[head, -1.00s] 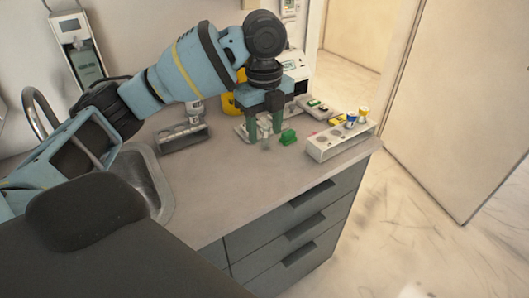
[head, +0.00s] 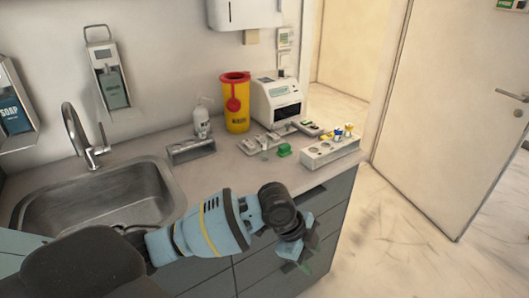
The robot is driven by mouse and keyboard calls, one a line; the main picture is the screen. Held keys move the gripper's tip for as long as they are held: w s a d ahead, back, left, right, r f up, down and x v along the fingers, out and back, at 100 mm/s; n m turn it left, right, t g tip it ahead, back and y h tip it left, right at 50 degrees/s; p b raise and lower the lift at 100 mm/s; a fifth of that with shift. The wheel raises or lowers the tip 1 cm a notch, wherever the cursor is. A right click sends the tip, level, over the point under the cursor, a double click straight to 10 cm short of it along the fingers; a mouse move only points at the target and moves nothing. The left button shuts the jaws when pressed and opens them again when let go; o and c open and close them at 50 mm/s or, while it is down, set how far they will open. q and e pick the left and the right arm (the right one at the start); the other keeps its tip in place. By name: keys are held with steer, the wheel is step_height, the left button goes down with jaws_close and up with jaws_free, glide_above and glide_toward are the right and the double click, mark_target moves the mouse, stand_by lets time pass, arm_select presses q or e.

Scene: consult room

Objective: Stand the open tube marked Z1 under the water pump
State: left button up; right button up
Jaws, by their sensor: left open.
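A white pump bottle (head: 202,122) stands on the counter near the wall, behind a grey holder; it looks like the water pump. A small clear upright shape (head: 264,156) beside the green block (head: 284,150) may be the open tube; it is too small to read a Z1 mark. My left gripper (head: 300,266) is open, in front of the drawers and below the counter edge, apart from both. Nothing shows between its fingers. My right gripper is not in view.
A sink (head: 95,205) is at left. A grey holder (head: 191,151), a yellow sharps bin (head: 236,105), a white machine (head: 276,100) and a white rack (head: 331,152) with blue and yellow caps stand on the counter. The front counter strip is clear.

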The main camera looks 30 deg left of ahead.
arm_select(q)
steer(key=s+d+f+n+t+h, duration=0.1)
steer(key=s+d+f+n+t, duration=0.25)
steer(key=s+f+n, duration=0.65)
steer(key=s+a+f+n+t+y, duration=0.1)
steer(key=s+a+f, duration=0.3)
steer(key=s, duration=0.5)
steer(key=s+a+f+n+t+y, duration=0.1)
steer(key=s+a+f+n+y, duration=0.1)
steer(key=s, duration=0.7)
step_height(320, 180, down, 4)
steer(key=shift+s+a+r+n+y, duration=0.2)
steer(key=shift+s+a+n+y, duration=0.15)
steer(key=shift+a+n, duration=0.65)
steer(key=shift+s+t, duration=0.25)
steer(key=shift+c, duration=1.1)
steer(key=shift+s+a, duration=0.1)
